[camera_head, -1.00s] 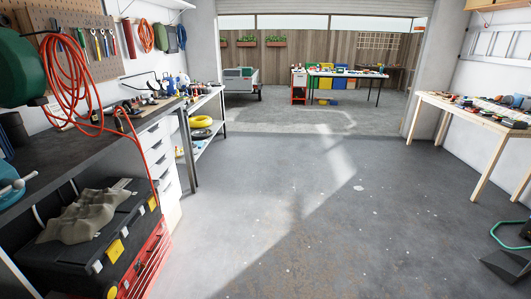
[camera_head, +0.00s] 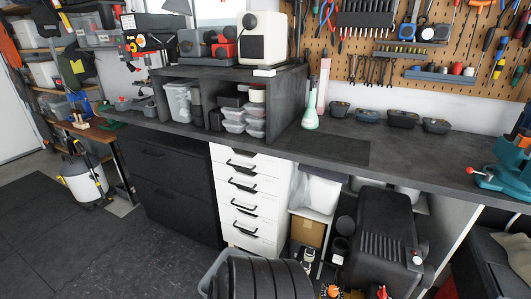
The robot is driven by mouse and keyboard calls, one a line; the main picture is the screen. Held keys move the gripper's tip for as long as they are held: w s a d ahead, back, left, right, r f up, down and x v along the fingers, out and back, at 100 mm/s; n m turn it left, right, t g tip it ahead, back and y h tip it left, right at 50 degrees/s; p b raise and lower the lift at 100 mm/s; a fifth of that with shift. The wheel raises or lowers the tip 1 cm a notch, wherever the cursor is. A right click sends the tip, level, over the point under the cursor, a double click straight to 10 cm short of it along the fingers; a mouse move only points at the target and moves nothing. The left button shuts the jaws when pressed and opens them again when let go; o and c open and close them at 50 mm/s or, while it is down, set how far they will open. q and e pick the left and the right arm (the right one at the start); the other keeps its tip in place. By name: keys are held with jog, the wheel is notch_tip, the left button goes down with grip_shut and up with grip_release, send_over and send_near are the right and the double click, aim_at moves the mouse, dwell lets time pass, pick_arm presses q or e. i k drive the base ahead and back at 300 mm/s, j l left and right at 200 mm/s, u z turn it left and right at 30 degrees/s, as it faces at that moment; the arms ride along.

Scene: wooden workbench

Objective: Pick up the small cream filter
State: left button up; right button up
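I cannot surely pick out the small cream filter. A cream cylinder (camera_head: 257,94) stands in the upper right of the dark shelf unit under the raised top. A cream box-shaped device (camera_head: 262,38) with a dark round part stands on top of that unit, and a small flat white piece (camera_head: 264,72) lies at its front edge. Neither of my grippers is in view.
A dark workbench (camera_head: 420,150) runs along the wall, with a green-white bottle (camera_head: 310,105) and several small dark bins on it. White drawers (camera_head: 245,185) stand below. A black tank-like object (camera_head: 380,235) stands below the bench at right. Dark floor is open at left.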

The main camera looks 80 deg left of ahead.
aim_at(310, 254)
jog(key=u, duration=2.1)
jog(key=k+j+u, duration=0.1)
jog(key=j+u, duration=0.4)
jog(key=l, duration=0.1)
